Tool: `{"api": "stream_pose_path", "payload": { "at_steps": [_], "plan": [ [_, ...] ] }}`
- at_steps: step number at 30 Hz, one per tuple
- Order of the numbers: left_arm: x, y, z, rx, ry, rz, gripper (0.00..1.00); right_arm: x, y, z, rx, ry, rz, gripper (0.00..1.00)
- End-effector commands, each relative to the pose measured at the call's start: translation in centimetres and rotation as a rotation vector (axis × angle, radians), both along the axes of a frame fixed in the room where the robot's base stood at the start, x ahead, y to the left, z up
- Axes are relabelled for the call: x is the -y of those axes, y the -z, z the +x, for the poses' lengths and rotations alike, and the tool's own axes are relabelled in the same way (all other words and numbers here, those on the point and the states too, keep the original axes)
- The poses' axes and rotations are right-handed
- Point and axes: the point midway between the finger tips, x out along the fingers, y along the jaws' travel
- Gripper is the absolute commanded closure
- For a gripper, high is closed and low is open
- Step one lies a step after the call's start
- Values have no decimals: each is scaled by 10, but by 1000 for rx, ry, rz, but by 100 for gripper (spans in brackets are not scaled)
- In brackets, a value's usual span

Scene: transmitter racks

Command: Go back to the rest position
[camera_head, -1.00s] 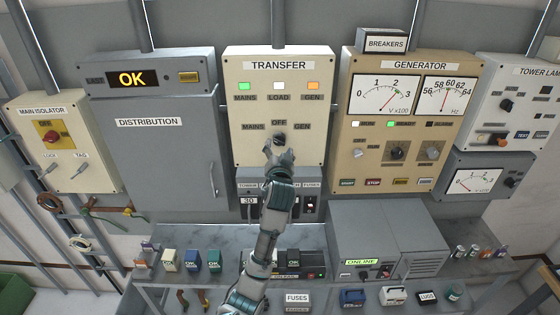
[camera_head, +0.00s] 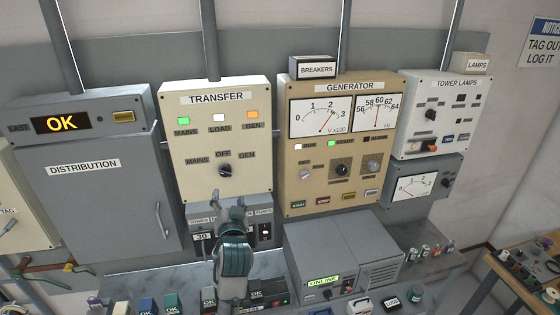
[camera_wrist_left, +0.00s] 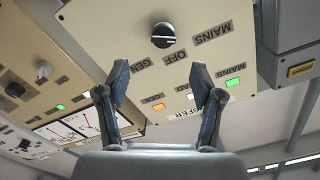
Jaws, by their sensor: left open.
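My left gripper (camera_head: 233,207) is in front of the lower edge of the TRANSFER panel (camera_head: 185,135), below its rotary knob (camera_head: 224,170). In the left wrist view the gripper (camera_wrist_left: 163,90) has its two fingers apart with nothing between them. The black knob (camera_wrist_left: 162,36) shows there beyond the fingertips, apart from them. The panel's MAINS light is green, LOAD is white and GEN is orange. The knob's exact pointing is too small to tell. My right gripper is not in view.
The GENERATOR panel (camera_head: 336,150) and TOWER LAMPS panel (camera_head: 452,112) are on the right, the DISTRIBUTION cabinet (camera_head: 90,205) on the left. A grey ONLINE unit (camera_head: 344,250) stands on the bench below. Small boxes and jars line the bench. A wooden table (camera_head: 515,282) is at far right.

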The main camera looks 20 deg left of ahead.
Motion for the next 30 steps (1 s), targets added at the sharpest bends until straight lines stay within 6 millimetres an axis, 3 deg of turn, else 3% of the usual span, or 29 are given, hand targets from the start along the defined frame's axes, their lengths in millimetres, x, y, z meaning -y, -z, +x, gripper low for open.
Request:
{"api": "stream_pose_path", "payload": {
  "at_steps": [2, 5, 8, 11, 15, 18, 21, 24, 30],
  "plan": [
    [0, 1, 0, -2, 1, -1, 34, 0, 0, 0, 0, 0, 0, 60],
    [3, 20, -1, -32, 13, -12, 34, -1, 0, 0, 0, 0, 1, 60],
    [12, 69, -6, -113, 48, -48, 34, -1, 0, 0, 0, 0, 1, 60],
    [27, 142, -24, -241, 99, -111, 34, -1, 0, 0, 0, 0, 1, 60],
    [52, 247, -73, -445, 169, -220, 34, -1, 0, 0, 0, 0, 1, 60],
    [70, 313, -121, -595, 208, -306, 34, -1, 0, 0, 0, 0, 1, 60],
    [87, 361, -170, -727, 234, -384, 34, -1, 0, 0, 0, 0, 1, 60],
    [100, 394, -213, -833, 250, -450, 34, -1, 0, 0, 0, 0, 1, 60],
    [121, 433, -289, -1004, 266, -557, 34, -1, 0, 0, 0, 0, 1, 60]
  ]
}}
